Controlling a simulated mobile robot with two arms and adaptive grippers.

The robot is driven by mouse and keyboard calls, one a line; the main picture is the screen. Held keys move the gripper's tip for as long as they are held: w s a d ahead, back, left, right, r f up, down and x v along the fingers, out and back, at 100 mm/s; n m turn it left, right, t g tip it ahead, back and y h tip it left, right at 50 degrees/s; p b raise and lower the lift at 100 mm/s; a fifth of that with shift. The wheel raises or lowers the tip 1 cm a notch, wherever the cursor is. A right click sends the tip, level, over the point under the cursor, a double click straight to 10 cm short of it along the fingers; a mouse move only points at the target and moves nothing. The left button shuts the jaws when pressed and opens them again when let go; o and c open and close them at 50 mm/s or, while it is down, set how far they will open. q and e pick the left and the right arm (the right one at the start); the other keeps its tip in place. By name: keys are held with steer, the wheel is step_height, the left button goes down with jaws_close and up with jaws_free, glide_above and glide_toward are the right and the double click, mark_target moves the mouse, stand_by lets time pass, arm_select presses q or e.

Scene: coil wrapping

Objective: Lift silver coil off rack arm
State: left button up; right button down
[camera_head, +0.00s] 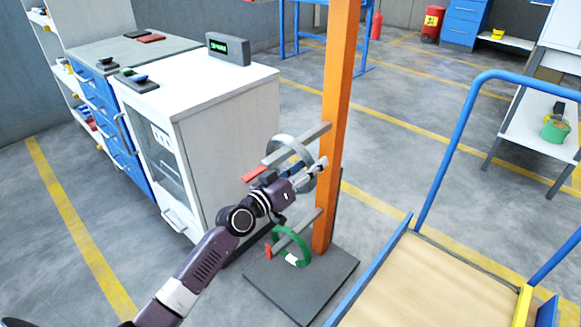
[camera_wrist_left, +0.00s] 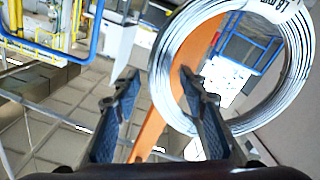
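The silver coil (camera_head: 284,140) hangs around the upper rack arm (camera_head: 312,134), which sticks out from the orange post (camera_head: 338,90). In the left wrist view the coil (camera_wrist_left: 163,70) is a large wire ring with a white label at its top. My left gripper (camera_head: 314,172) is at the coil's near side, partly covering it. In the left wrist view my left gripper (camera_wrist_left: 160,78) is open. One finger appears outside the ring and the other overlaps its opening, with the coil's rim between them in the picture. Contact cannot be told. My right gripper is not in view.
A green coil (camera_head: 303,247) hangs low on the lower rack arm (camera_head: 313,219) above the dark base plate (camera_head: 330,282). A white cabinet (camera_head: 235,130) stands close at left. A blue-railed cart (camera_head: 440,275) with a bare wooden deck stands at right.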

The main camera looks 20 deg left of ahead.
arm_select(q)
steer(key=shift+c, duration=0.3)
jaws_close()
steer(key=shift+w+r, duration=0.1)
steer(key=shift+r, duration=0.1)
